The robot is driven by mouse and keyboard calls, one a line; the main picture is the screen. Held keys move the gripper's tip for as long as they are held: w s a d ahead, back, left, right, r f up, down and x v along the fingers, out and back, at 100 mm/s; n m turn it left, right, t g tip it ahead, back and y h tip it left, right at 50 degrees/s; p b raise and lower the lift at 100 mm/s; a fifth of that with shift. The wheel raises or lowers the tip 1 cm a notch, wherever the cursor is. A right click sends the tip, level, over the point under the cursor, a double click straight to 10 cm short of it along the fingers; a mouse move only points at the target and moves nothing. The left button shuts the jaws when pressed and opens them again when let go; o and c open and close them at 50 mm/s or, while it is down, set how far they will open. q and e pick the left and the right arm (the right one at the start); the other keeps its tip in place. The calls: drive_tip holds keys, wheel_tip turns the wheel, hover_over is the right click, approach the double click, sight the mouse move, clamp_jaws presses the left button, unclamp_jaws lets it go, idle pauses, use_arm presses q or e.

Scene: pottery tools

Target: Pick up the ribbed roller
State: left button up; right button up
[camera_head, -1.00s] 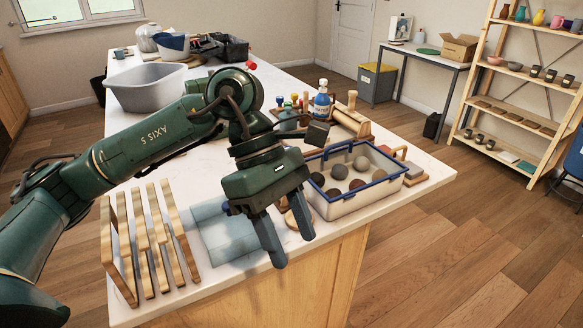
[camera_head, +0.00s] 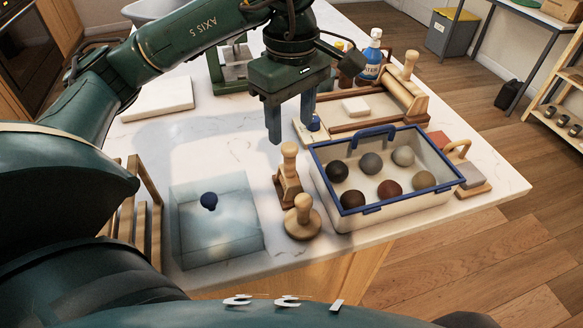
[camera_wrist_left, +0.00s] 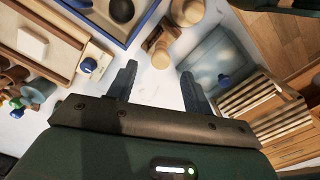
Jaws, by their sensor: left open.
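An upright wooden tool (camera_head: 288,182) with a pale knobbed handle and a darker brown lower part stands on the table; it may be the ribbed roller, but I cannot make out ribs. It also shows in the left wrist view (camera_wrist_left: 157,42). A round wooden stamp (camera_head: 303,222) with a knob stands just in front of it. My left gripper (camera_head: 291,133) points down, open and empty, just behind and above the upright tool in the head view. My right gripper is not in view.
A blue-rimmed box (camera_head: 400,207) of clay balls stands close on the right. Behind are a wooden board with a roller (camera_head: 405,95) and a blue bottle (camera_head: 372,62).

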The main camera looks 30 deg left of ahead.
sight(289, 146)
use_arm(q)
drive_tip(key=shift+f, duration=1.6)
drive_tip(key=f, duration=0.4)
drive_tip(key=shift+s+a+f+p, duration=0.15)
drive_tip(key=shift+a+f+p, duration=0.05)
drive_tip(key=shift+p, duration=0.1)
drive_tip(key=shift+f, duration=0.3)
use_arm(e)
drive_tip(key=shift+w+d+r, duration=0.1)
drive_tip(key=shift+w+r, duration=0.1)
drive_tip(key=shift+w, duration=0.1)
use_arm(q)
drive_tip(key=shift+c, duration=0.3)
clamp_jaws()
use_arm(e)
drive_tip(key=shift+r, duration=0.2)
